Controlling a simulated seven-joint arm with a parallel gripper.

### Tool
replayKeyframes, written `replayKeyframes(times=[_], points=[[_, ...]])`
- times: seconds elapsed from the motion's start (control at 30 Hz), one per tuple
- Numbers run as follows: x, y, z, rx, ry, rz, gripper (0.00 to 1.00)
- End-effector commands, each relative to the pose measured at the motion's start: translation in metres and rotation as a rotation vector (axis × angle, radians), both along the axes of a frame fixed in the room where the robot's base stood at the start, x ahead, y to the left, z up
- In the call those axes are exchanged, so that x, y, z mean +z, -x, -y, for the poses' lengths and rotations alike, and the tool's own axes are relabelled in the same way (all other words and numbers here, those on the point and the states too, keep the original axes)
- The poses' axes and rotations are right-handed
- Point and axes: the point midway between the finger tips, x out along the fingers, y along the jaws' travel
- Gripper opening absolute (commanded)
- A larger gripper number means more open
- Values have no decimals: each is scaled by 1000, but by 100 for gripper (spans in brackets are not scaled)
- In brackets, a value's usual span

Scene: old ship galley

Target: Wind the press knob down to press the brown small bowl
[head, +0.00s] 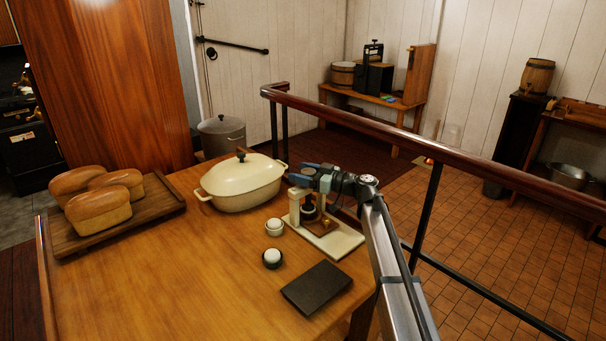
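The press stands near the right edge of the wooden table. It has a cream upright frame (294,207) on a cream base plate (345,241). A dark round part (309,213) sits within the frame. A small brown piece (323,227) shows low in the press; I cannot tell whether it is the brown small bowl. My gripper (301,178) is directly over the top of the press, pointing left. It hides the press knob, and I cannot see whether its fingers are open or shut or touch the knob.
A black flat slab (316,288) lies in front. A lidded cream pot (242,184) is behind left. A railing (440,160) runs behind.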

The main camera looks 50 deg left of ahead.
Motion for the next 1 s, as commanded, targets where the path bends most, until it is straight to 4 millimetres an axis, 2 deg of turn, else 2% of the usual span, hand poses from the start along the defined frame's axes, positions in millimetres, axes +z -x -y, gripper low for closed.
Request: replayKeyframes(times=[0.27,0.47,1.0], points=[[0,0,0,1,0,0,76],[0,-5,13,-1,0,0,76],[0,-40,104,-1,0,0,76]])
